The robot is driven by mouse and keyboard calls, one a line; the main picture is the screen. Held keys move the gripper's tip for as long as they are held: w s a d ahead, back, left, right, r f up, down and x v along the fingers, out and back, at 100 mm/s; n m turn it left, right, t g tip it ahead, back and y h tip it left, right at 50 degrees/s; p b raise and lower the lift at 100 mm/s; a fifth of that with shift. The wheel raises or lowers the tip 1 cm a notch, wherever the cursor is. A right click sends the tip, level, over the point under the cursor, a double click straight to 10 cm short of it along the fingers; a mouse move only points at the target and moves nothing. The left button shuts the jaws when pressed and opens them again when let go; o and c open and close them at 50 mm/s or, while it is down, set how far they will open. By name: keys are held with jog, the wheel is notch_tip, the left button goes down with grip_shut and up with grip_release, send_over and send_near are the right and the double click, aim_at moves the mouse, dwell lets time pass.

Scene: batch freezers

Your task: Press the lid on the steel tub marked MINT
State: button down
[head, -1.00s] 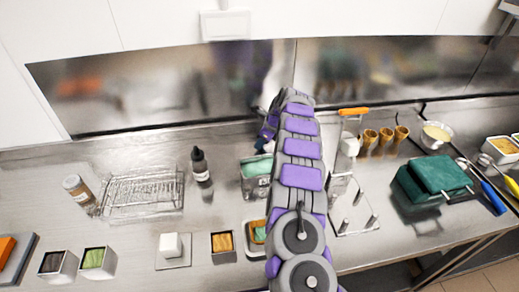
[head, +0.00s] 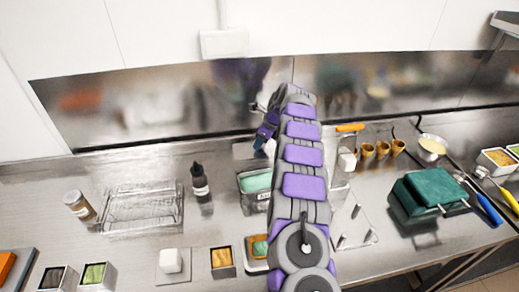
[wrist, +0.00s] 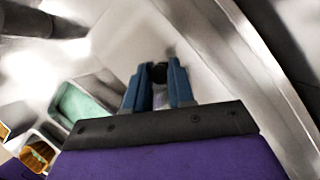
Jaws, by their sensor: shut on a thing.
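The steel tub (head: 257,203) stands open on the counter left of my arm, with pale green contents showing. Its front label is partly readable at most. The tub also shows at the left of the wrist view (wrist: 58,112). My gripper (wrist: 160,84) is shut on a dark round knob (wrist: 158,72), seen between its blue fingertips. A pale steel surface spreads around the knob; I cannot tell clearly where a lid ends and the counter begins. In the head view my gripper (head: 263,140) is behind the tub, near a flat grey plate-like shape (head: 243,151), and apart from the tub.
Small food pans (head: 222,262) line the front. Right of my arm are cones (head: 382,150), a pegged plate (head: 355,222) and a green box (head: 432,190). A steel wall closes the back.

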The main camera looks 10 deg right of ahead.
jog(key=r, duration=0.3)
jog(key=shift+s+d+p, duration=0.15)
jog(key=shift+s+p, duration=0.15)
jog(key=shift+s+d+r+p, duration=0.15)
jog(key=shift+s+d+r, duration=0.05)
jog(key=shift+s, duration=0.45)
jog(key=shift+s+d+r+p, duration=0.15)
jog(key=shift+s+r, duration=0.05)
jog(key=shift+s, duration=0.45)
jog(key=s+r+n+p, duration=0.1)
jog(key=s+r, duration=0.1)
jog(key=s, duration=0.9)
jog(key=shift+s+a, duration=0.15)
jog(key=shift+a, duration=0.15)
jog(key=shift+f+b, duration=1.4)
jog(key=shift+f, duration=1.65)
jog(key=shift+r+p, duration=0.1)
jog(key=shift+p, duration=1)
jog(key=shift+s+f+p, duration=0.1)
jog(key=shift+f+p, duration=0.1)
jog(key=shift+p, duration=1.35)
